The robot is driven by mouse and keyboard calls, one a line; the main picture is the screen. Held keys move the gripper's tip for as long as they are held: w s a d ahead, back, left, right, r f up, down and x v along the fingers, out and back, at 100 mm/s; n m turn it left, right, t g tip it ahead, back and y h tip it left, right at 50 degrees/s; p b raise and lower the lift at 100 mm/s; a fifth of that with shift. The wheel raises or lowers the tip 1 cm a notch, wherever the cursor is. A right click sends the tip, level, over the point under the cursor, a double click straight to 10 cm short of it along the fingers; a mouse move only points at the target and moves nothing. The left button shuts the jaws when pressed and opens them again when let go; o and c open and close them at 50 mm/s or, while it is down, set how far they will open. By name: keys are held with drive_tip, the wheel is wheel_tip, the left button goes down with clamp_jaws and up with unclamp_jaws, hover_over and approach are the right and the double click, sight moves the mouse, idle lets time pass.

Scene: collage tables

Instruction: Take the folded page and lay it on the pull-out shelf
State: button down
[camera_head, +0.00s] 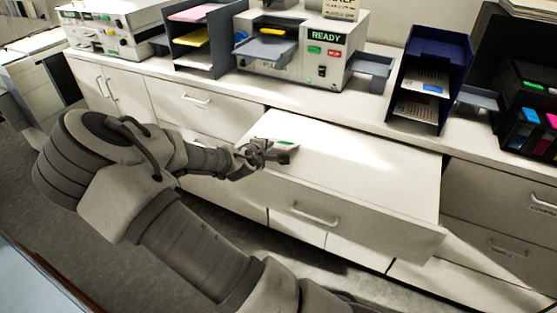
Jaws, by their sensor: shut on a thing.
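The folded page (287,146) is a small pale piece with a green mark in the head view. My gripper (272,153) is shut on it, and its fingers cover part of it. The pull-out shelf (360,165) is a wide white surface drawn out from the cabinet below the counter. My gripper and the page are over the shelf's left end. I cannot tell whether the page touches the shelf.
A machine with a READY sign (300,52) stands on the counter behind the shelf. A dark blue tray rack (433,75) stands to its right and a grey tray rack (205,38) to its left. The shelf's middle and right are clear.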

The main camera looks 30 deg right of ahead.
drive_tip(key=c, duration=1.2)
unclamp_jaws()
drive_tip(key=p+v, duration=0.5)
drive_tip(key=v, duration=0.3)
drive_tip(key=shift+r, duration=0.1)
drive_tip(key=r+p, duration=0.2)
drive_tip(key=s+a+r+p, duration=0.1)
drive_tip(key=r+p, duration=0.1)
drive_tip(key=r, duration=0.1)
drive_tip(key=s+r+p, duration=0.1)
drive_tip(key=r+p, duration=0.1)
drive_tip(key=p, duration=0.1)
drive_tip(key=shift+a+r, duration=0.2)
drive_tip(key=shift+a, duration=0.2)
